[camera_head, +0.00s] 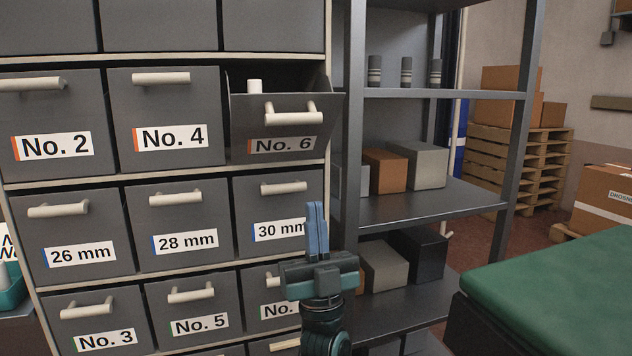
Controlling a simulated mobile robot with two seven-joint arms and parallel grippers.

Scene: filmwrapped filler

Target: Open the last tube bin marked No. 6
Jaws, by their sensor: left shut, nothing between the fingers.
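The bin marked No. 6 (285,128) is at the right end of its row in the grey bin cabinet (170,182). Its front is tilted outward at the top, and a dark gap shows above it. A white cylinder end (254,87) shows inside, over the front's edge. The bin's pale bar handle (293,113) is free, with nothing touching it. My left gripper (317,222) is shut and empty, pointing up below the No. 6 bin, in front of the right edge of the 30 mm bin (268,213). My right gripper is not in view.
Shut bins No. 2 (52,118) and No. 4 (168,110) stand left of No. 6. A metal shelf (430,203) with boxes is to the right of the cabinet. A green-topped surface (570,290) is at the lower right. Cartons and pallets stand behind.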

